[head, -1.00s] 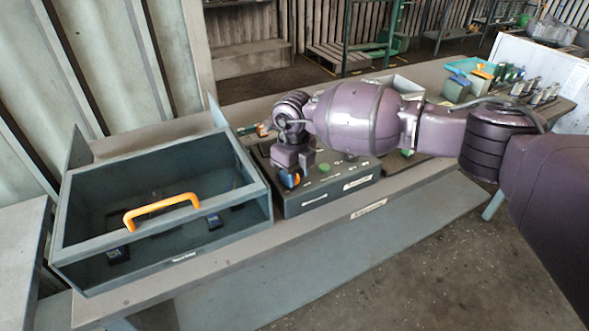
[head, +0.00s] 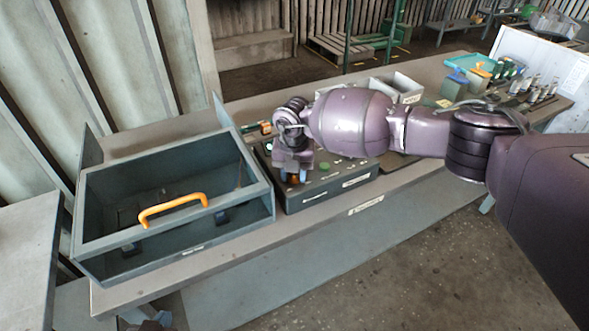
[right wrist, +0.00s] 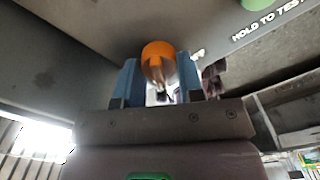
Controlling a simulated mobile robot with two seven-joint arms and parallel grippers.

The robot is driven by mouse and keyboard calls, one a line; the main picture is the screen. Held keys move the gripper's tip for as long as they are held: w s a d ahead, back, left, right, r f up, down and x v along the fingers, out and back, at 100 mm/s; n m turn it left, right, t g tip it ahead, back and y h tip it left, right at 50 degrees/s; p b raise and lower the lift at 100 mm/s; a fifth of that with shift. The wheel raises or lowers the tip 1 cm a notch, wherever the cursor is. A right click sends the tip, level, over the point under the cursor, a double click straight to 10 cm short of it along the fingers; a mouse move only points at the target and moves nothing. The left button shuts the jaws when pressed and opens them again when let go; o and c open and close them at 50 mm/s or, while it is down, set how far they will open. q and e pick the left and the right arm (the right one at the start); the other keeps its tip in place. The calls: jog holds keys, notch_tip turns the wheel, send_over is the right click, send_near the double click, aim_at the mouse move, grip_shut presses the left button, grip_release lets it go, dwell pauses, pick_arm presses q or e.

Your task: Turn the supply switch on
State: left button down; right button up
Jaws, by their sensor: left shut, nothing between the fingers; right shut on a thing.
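The control box (head: 335,187) stands on the bench, with an orange knob (head: 293,180) at its left end that I take for the supply switch; its label is not readable. My right gripper (head: 296,172) reaches down over it from the right. In the right wrist view the blue fingers (right wrist: 158,82) are shut on the orange knob (right wrist: 158,58), one on each side. The knob's pointing direction is hard to tell. My left gripper (head: 152,322) is shut and empty, just showing at the bottom edge, low in front of the bench.
A dark open-looking case with an orange handle (head: 172,207) stands left of the control box. A green button (head: 324,166) is on the box; it also shows in the right wrist view (right wrist: 258,4), beside "HOLD TO TEST". Bins (head: 397,86) and small parts lie farther right.

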jog(key=shift+w+r+m+p, duration=0.1)
jog(key=shift+m+p, duration=0.2)
jog(key=shift+m, duration=0.8)
jog(key=o, duration=0.9)
notch_tip(320, 180, up, 11)
jog(key=shift+f+b, duration=0.15)
jog(key=shift+b, duration=0.3)
